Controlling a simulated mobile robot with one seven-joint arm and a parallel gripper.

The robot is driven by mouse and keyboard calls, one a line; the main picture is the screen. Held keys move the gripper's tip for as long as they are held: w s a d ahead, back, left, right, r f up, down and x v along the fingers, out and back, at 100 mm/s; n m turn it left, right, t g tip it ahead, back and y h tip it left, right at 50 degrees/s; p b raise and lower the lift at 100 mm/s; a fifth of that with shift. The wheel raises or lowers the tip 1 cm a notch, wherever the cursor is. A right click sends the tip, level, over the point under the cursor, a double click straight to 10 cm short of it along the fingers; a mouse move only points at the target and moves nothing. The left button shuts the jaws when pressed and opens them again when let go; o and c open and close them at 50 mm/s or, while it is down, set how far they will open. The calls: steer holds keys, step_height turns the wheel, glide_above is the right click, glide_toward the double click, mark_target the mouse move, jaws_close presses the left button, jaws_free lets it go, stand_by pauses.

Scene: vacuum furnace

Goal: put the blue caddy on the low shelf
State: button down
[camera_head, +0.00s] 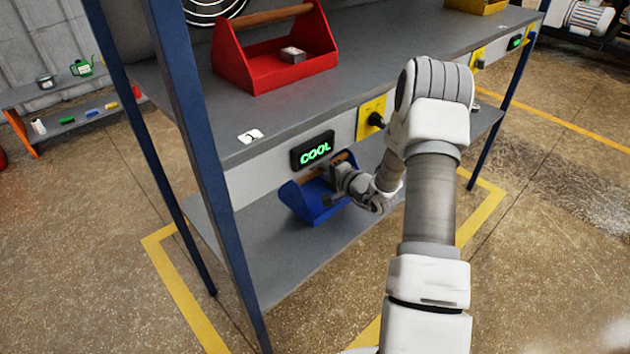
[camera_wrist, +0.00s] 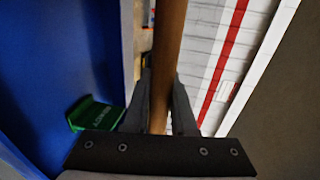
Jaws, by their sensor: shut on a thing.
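The blue caddy (camera_head: 312,203) is an open box with a wooden handle bar, seen in the head view under the upper worktop and over the low shelf (camera_head: 270,255). I cannot tell whether its base touches the shelf. My gripper (camera_head: 341,181) is shut on the caddy's handle. In the wrist view the wooden handle (camera_wrist: 169,40) runs between the two fingers of my gripper (camera_wrist: 160,108), with a blue wall of the caddy (camera_wrist: 45,70) at left. A green lettered item (camera_wrist: 95,115) lies beside that wall. The arm hides part of the caddy's right side.
A red caddy (camera_head: 280,68) stands on the worktop (camera_head: 370,60) above. A display reading COOL (camera_head: 313,150) and a yellow switch plate (camera_head: 370,120) are on the front panel. A blue post (camera_head: 195,130) stands left. The low shelf's left part is clear.

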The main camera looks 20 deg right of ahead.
mark_target(314, 190)
steer(key=shift+a+f, duration=0.3)
steer(key=shift+f+b, duration=0.9)
steer(key=shift+f, duration=0.9)
steer(key=shift+f, duration=0.15)
steer(key=c, duration=0.7)
jaws_free()
steer(key=shift+c, duration=0.2)
steer(key=shift+s+d+r, duration=0.15)
steer(key=shift+s+r, duration=0.1)
steer(key=p+v, duration=0.3)
steer(key=v, duration=0.8)
steer(key=shift+s+p, duration=0.2)
steer(key=shift+p, duration=0.1)
